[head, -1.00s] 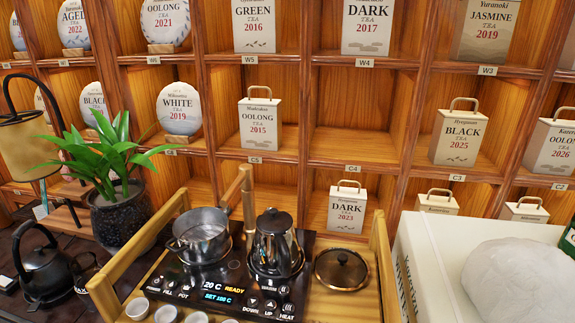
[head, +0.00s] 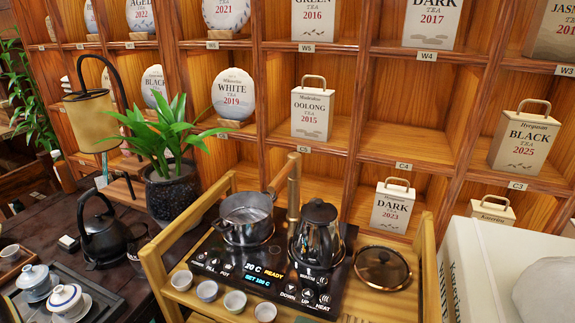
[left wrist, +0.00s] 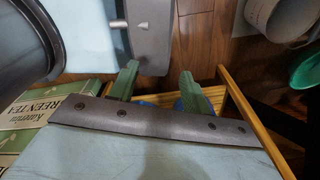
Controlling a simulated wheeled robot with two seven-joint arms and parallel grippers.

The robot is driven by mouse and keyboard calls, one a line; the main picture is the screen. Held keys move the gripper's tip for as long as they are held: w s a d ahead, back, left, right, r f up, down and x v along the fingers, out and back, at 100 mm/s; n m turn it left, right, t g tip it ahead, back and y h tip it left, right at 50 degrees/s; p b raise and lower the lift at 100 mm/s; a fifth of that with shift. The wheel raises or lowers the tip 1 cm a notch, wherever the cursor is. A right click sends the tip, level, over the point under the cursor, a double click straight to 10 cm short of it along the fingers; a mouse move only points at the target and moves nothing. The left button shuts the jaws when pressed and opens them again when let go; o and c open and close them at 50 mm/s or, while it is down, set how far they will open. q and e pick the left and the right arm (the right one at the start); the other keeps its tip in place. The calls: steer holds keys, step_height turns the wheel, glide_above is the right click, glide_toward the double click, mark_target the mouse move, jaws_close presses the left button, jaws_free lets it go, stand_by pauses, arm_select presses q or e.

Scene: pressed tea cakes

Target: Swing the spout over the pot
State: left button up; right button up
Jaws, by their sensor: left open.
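A wooden upright (head: 293,195), apparently the spout's post, stands at the back of the black heating panel (head: 225,268). A slanting wooden piece (head: 283,175) runs from near its top down-left toward the rim of the open metal pot (head: 246,222). I cannot tell whether this piece is the spout or the pot's handle. A dark lidded kettle (head: 318,238) stands on the panel to the right of the pot. My left gripper (left wrist: 158,82) shows in the left wrist view, its two green fingers apart with nothing between them. Neither gripper shows in the head view.
The panel sits in a wooden-framed cart (head: 430,270) with several small cups (head: 207,291) in front and a round lid (head: 382,268) at right. A potted plant (head: 172,190) and a black kettle (head: 102,235) stand left. Tea shelves rise behind. A green tea box (left wrist: 35,125) lies near my left gripper.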

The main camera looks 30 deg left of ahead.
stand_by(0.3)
arm_select(q)
steer(key=shift+c, duration=0.8)
steer(key=n+t+y+p, duration=0.25)
steer(key=n+t, duration=0.45)
steer(key=t, duration=1)
glide_toward(277, 179)
steer(key=shift+y, duration=0.45)
steer(key=w, duration=0.3)
steer(key=w+a, duration=0.1)
steer(key=w, duration=0.6)
steer(key=shift+a+f, duration=0.25)
steer(key=shift+f, duration=0.1)
